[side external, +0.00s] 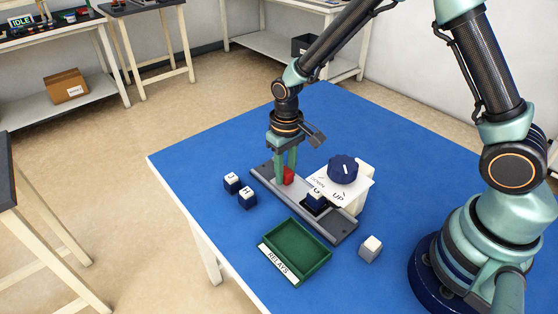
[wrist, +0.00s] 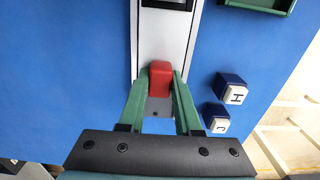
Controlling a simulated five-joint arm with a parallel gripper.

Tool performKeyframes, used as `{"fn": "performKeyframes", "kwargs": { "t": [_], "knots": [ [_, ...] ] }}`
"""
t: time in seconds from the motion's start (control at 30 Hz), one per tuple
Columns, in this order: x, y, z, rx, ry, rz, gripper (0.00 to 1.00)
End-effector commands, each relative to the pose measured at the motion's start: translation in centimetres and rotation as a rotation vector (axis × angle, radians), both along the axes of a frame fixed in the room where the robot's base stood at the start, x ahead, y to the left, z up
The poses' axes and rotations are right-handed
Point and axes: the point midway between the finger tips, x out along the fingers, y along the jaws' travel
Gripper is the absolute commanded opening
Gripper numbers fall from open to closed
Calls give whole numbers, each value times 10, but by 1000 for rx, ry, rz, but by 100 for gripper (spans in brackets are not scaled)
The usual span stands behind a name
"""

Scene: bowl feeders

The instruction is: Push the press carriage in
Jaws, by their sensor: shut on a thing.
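A grey press rail (side external: 341,228) lies across the blue table, and it runs up the middle of the wrist view (wrist: 165,42). A red block (side external: 289,176), which looks like the carriage's handle, stands at the rail's far-left end. My gripper (wrist: 161,82) points down with its green fingers shut on the sides of the red block. A dark blue block with a white top (side external: 315,199) sits on the rail, apart from my gripper. Beside the rail, a dark blue dial (side external: 342,170) sits on a white plate marked UP and DOWN.
A green tray labelled RELAYS (side external: 313,268) lies in front of the rail. Two blue-and-white lettered cubes (side external: 232,183) (side external: 247,197) stand left of the rail. A grey-white cube (side external: 370,249) stands near its right end. The table's far side is clear.

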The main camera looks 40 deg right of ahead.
Motion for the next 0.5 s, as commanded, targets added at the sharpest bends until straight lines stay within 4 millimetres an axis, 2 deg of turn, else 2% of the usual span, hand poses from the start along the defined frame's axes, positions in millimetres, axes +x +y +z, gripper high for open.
{"fn": "performKeyframes", "kwargs": {
  "t": [0.2,0.5],
  "knots": [
    [-18,-1,2,1,-4,-3,0],
    [-19,-1,2,1,-6,-3,0]
  ]
}}
